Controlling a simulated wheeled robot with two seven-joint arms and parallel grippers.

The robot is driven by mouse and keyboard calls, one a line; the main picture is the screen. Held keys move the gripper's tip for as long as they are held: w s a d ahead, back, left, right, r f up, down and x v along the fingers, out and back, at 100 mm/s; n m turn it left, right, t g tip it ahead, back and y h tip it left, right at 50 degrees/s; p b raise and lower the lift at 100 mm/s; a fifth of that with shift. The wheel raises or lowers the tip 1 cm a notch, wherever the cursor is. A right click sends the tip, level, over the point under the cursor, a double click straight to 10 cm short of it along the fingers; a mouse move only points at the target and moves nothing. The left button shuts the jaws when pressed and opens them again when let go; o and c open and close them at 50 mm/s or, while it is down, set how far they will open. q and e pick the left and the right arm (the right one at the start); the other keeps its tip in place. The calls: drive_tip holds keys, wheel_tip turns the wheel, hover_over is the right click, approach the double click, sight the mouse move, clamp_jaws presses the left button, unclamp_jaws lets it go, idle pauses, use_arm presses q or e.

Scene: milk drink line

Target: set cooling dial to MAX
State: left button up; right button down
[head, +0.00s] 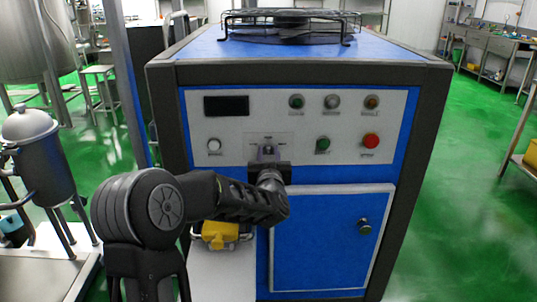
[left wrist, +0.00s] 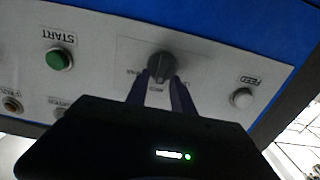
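The cooling dial (left wrist: 161,66) is a dark knob on a pale label plate of the machine's control panel (head: 228,130). In the left wrist view its lettering is upside down and too blurred to read surely. My left gripper (head: 268,153) is at the dial in the head view. In the left wrist view its two fingers (left wrist: 160,82) lie one on each side of the dial, very near its edges. Whether they touch or press it cannot be told. The dial's pointer setting is unclear. My right gripper is in neither view.
A green START button (left wrist: 59,59) and a white FEED button (left wrist: 241,98) flank the dial's plate. A red button (head: 371,140) and a dark display (head: 226,105) are also on the panel. Below is a blue door (head: 325,240) with a knob. Green floor is free at right.

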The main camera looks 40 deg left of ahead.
use_arm(q)
clamp_jaws()
drive_tip(key=shift+m, duration=0.3)
idle(0.4)
drive_tip(key=shift+w+d+r+m+p, duration=0.1)
drive_tip(key=shift+d+m+p, duration=0.05)
drive_tip(key=shift+m+p, duration=0.35)
drive_tip(key=shift+w+d+m+p, duration=0.1)
drive_tip(key=shift+m+p, duration=0.25)
drive_tip(key=shift+m, duration=0.25)
drive_tip(key=m+p, duration=0.2)
drive_tip(key=m, duration=0.1)
drive_tip(key=shift+d+m, duration=0.15)
drive_tip(key=shift+m, duration=0.15)
drive_tip(key=shift+w+d+f+m+p, duration=0.1)
drive_tip(key=shift+f+m+p, duration=0.15)
drive_tip(key=shift+m+p, duration=0.85)
drive_tip(key=shift+w+d+f+m+p, duration=0.15)
drive_tip(key=shift+m+p, duration=0.25)
drive_tip(key=shift+m, duration=1.3)
drive_tip(key=shift+a+f, duration=0.1)
